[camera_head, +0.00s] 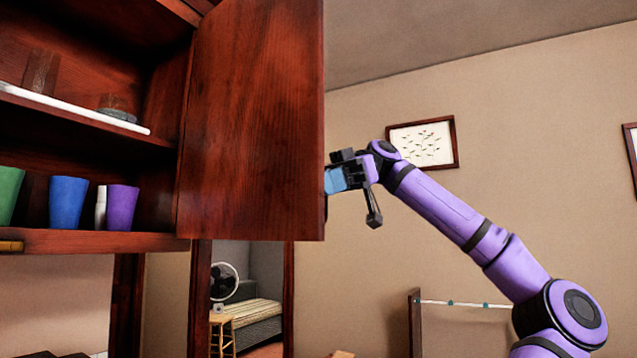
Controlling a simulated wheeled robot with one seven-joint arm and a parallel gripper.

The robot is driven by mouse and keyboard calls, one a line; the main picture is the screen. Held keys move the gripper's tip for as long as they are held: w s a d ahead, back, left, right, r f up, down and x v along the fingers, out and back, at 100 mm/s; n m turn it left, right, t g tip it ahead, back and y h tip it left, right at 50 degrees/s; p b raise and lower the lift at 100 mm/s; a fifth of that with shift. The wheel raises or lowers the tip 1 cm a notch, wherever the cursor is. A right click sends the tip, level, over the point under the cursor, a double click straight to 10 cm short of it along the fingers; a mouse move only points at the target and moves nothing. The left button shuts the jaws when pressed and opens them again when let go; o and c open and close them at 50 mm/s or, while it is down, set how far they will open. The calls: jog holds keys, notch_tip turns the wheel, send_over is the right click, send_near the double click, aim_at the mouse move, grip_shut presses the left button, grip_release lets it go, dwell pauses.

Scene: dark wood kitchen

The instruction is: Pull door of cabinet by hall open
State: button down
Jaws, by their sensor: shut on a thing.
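The cabinet door (250,120) is dark reddish wood and stands swung open, its inner face toward me. The open cabinet (160,110) is at the left, with its shelves in plain view. My gripper (331,182) is at the right, free edge of the door, near its lower part. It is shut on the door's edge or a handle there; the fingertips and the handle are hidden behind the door. My purple arm reaches in from the lower right.
A doorway below shows a fan (223,282) and a stool (222,330). A framed picture (424,143) hangs on the wall behind my arm.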

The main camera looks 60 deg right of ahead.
jog(key=c, duration=1.2)
grip_release()
jog(key=v, duration=1)
jog(key=shift+d, duration=0.45)
